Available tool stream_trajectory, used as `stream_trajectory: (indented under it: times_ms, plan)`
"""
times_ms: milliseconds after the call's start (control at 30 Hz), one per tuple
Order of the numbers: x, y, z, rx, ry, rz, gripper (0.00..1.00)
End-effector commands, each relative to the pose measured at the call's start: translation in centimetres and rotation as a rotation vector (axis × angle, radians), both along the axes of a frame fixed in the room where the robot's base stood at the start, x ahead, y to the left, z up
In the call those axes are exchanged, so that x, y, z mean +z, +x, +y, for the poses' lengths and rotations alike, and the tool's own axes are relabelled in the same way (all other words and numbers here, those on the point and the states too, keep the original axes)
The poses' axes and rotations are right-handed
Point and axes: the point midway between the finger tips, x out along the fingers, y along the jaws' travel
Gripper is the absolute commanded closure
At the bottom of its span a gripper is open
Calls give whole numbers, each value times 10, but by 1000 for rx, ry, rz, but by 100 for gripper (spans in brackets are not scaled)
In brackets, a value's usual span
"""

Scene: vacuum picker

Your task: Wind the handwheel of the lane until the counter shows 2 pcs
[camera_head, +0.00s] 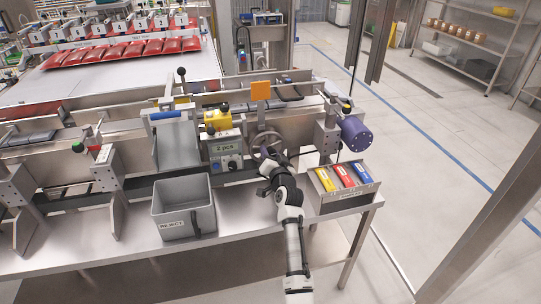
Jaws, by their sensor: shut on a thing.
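The counter (225,148) is a small display on a grey box left of the wheel. Its text is small and appears to read "2 pcs". A dial sits below the display.
A grey rejects bin (184,212) stands on the bench to the left. A tray (330,198) with red, yellow and blue packs is close on the right of my arm. A purple motor (356,134) is at the lane's right end. An orange plate (260,91) stands above the wheel.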

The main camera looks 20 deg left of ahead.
Motion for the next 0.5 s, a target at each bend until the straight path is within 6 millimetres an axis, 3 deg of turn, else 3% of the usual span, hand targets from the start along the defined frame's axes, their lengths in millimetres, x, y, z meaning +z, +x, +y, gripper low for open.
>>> stream_trajectory:
  times_ms: [500]
  plan:
    - [0, 0, 0, 0, 73, 49, 83]
